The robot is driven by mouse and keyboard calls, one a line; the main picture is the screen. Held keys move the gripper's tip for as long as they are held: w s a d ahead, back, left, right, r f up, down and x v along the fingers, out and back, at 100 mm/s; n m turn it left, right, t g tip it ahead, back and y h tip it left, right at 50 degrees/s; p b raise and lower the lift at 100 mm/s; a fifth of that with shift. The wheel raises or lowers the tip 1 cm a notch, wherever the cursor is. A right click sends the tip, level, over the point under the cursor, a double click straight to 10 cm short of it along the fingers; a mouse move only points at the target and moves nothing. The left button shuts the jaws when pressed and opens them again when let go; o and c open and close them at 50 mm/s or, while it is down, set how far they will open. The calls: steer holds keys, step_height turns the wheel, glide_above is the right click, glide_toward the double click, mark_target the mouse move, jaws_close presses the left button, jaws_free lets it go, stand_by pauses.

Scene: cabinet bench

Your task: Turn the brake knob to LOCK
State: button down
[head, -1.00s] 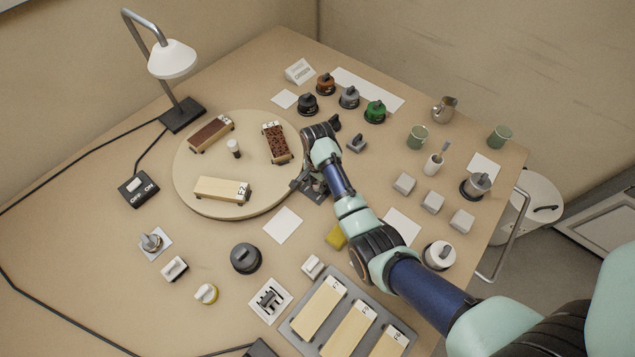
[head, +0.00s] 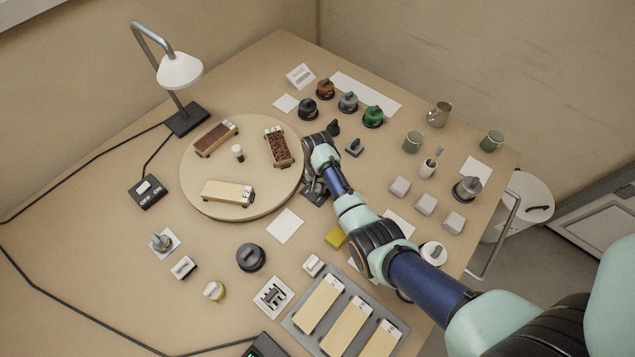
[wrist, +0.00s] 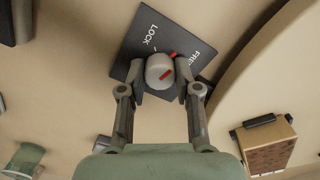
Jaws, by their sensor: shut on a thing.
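The brake knob (wrist: 160,72) is a light grey round knob on a dark square plate (wrist: 150,30) lettered LOCK and FREE in the wrist view. My gripper (wrist: 160,80) is shut on the knob, one finger on each side of it. A red mark shows on the knob's face. Another red mark shows beside its upper right, toward the FREE lettering. A white tick stands on the LOCK side. In the head view my gripper (head: 315,184) is over the plate (head: 317,197), at the right edge of the round board, and my arm hides the knob.
The round wooden board (head: 222,207) with several blocks lies left of my gripper. A black knob (head: 333,128) and a small grey piece (head: 354,147) stand close behind it. A white card (head: 285,226) and a yellow block (head: 335,237) lie in front.

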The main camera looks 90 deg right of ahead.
mark_target(317, 187)
steer(key=n+p, duration=0.2)
steer(key=n, duration=0.3)
steer(key=shift+r+n, duration=0.1)
steer(key=shift+n, duration=0.2)
steer(key=n+p, duration=0.1)
steer(key=n, duration=0.4)
steer(key=shift+n, duration=0.3)
steer(key=c, duration=0.8)
jaws_free()
step_height(317, 187, up, 12)
stand_by(0.3)
